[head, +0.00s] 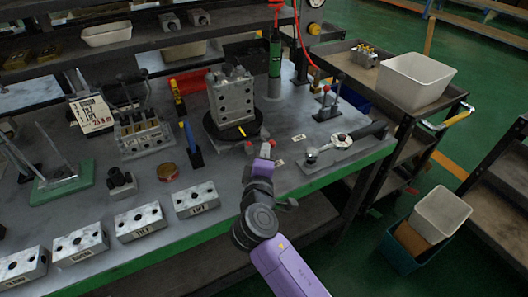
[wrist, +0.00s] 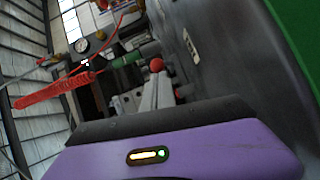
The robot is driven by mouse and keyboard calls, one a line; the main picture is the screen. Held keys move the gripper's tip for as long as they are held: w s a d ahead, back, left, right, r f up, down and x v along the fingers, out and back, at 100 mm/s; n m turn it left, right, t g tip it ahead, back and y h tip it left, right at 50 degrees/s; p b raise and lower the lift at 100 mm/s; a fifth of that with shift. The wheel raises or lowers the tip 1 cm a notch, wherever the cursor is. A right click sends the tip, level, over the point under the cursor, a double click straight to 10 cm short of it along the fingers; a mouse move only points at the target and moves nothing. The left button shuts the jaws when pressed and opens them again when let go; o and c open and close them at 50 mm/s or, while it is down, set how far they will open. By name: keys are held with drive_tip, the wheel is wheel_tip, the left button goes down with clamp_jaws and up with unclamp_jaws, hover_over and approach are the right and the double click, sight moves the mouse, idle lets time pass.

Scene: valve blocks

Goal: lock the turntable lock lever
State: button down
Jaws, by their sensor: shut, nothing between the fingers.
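The turntable (head: 213,131) is a dark round disc on the bench, with a grey valve block (head: 232,97) standing on it. A yellow mark (head: 241,131) shows at its front edge. A small red knob (head: 249,146), which looks like the lock lever's end, is just in front of the disc. A red ball knob (wrist: 157,65) also shows in the wrist view, just beyond my fingertips. My gripper (head: 265,149) is shut and empty, close to the right of the knob. I cannot tell whether it touches it. The lever's arm is mostly hidden.
A clamp-like fixture (head: 340,141) lies right of my gripper. A green cylinder (head: 275,55) with a red hose stands behind. Labelled blocks (head: 140,221) line the front edge. A blue-handled tool (head: 190,140) stands left of the turntable.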

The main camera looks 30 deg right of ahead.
drive_tip(key=shift+d, duration=0.15)
drive_tip(key=shift+s+d+r+p, duration=0.15)
drive_tip(key=shift+d+p, duration=0.1)
drive_tip(key=shift+d, duration=0.3)
drive_tip(key=shift+s+d+f+p, duration=0.1)
drive_tip(key=shift+d+p, duration=0.1)
drive_tip(key=shift+d, duration=0.3)
drive_tip(key=d, duration=0.2)
drive_tip(key=d+p, duration=0.1)
drive_tip(key=d, duration=0.1)
drive_tip(key=w+d, duration=0.1)
drive_tip(key=d, duration=0.1)
drive_tip(key=shift+d, duration=0.15)
drive_tip(key=shift+w+d, duration=0.35)
drive_tip(key=shift+d, duration=0.25)
drive_tip(key=shift+w+d, duration=0.35)
drive_tip(key=shift+d, duration=0.25)
drive_tip(key=v, duration=0.7)
drive_tip(key=shift+s+a, duration=0.2)
drive_tip(key=shift+s, duration=0.1)
